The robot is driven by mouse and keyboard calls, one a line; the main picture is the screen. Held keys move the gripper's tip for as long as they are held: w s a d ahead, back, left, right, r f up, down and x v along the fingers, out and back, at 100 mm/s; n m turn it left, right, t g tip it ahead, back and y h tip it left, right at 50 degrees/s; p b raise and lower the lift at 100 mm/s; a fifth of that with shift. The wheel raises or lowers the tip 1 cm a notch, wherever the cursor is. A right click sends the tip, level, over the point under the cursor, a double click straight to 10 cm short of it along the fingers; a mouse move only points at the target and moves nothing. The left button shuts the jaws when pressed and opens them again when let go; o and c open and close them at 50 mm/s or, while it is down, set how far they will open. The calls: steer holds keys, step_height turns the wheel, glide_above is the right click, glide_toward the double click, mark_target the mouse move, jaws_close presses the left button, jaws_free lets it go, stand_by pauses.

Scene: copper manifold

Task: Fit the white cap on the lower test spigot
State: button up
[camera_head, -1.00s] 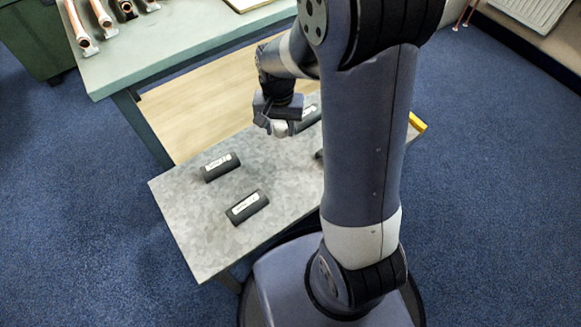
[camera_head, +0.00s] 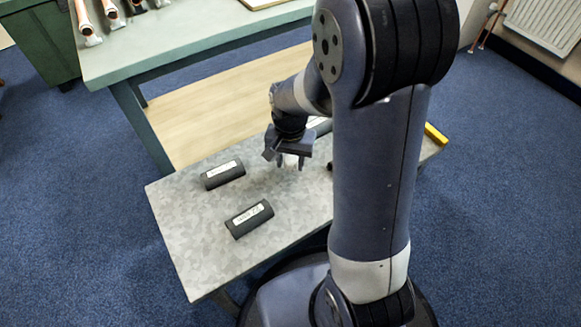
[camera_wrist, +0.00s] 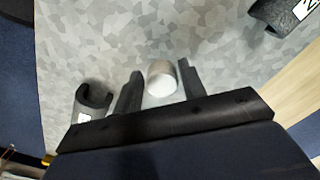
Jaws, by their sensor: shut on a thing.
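The white cap (camera_wrist: 162,78) sits between the two dark fingers of my gripper (camera_wrist: 159,84) in the wrist view, and the fingers are shut on it. In the head view, my gripper (camera_head: 290,158) is over the grey mottled table, with the white cap (camera_head: 291,161) showing pale at the fingertips. How high the cap is above the tabletop I cannot tell. I cannot make out the lower test spigot in either view.
Two black labelled blocks (camera_head: 223,173) lie on the grey table (camera_head: 190,235); another black piece is partly hidden behind my gripper. A dark hollow piece (camera_wrist: 95,98) lies beside one finger. A green bench (camera_head: 150,45) with copper pipes (camera_head: 84,18) stands behind.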

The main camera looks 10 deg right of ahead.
step_height(320, 180, down, 2)
steer(key=shift+f+b, duration=0.2)
steer(key=shift+b, duration=0.1)
steer(key=o, duration=0.9)
steer(key=shift+r, duration=0.1)
steer(key=shift+o, duration=0.2)
